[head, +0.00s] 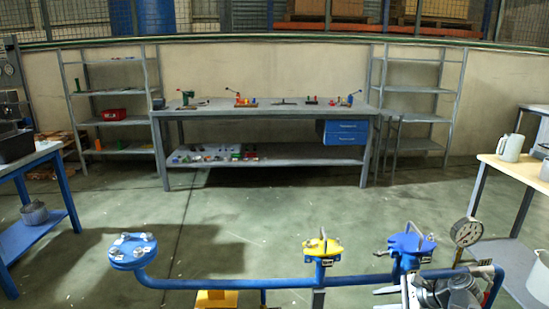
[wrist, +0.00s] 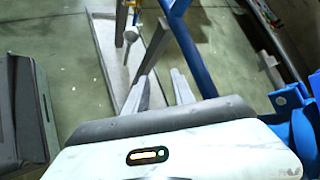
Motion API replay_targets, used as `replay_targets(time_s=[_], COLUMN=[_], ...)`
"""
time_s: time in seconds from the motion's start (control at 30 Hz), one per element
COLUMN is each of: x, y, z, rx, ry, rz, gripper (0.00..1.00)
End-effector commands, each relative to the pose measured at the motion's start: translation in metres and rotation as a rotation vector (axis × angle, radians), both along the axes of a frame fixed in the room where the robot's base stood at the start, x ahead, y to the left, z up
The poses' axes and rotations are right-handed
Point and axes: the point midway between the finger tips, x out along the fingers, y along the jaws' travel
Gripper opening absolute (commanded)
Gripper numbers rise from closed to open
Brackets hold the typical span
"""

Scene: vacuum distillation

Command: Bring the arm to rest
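My gripper (wrist: 160,76) shows in the wrist view with its two pale fingers apart and nothing between them. A grey bar and a blue frame leg (wrist: 190,45) show beyond the fingertips; whether they touch cannot be told. In the head view my arm (head: 440,292) is at the bottom right, low beside the blue pipe (head: 215,283) and partly cut off by the frame edge. The pipe carries a blue flange (head: 132,251), a yellow valve (head: 321,248), a blue valve (head: 411,244) and a round pressure gauge (head: 466,231).
A grey workbench (head: 270,111) with small tools stands at the back between two shelf racks. A blue-legged table (head: 45,152) is on the left. A table (head: 520,172) with a pale jug (head: 510,148) is on the right. The middle floor (head: 240,215) is clear.

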Motion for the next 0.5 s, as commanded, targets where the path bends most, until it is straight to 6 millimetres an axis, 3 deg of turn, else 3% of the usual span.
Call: replay_targets(time_s=[0.03,0.1,0.2,0.5], x=[0.000,-0.005,-0.014,-0.034], y=[0.035,0.071,0.107,0.164], z=[-0.017,-0.041,-0.064,-0.088], rx=[-0.122,-0.305,-0.518,-0.933], ry=[0.000,-0.010,-0.028,-0.075], rz=[0.151,0.378,0.670,1.361], gripper=[0.30,0.30,0.30,0.30])
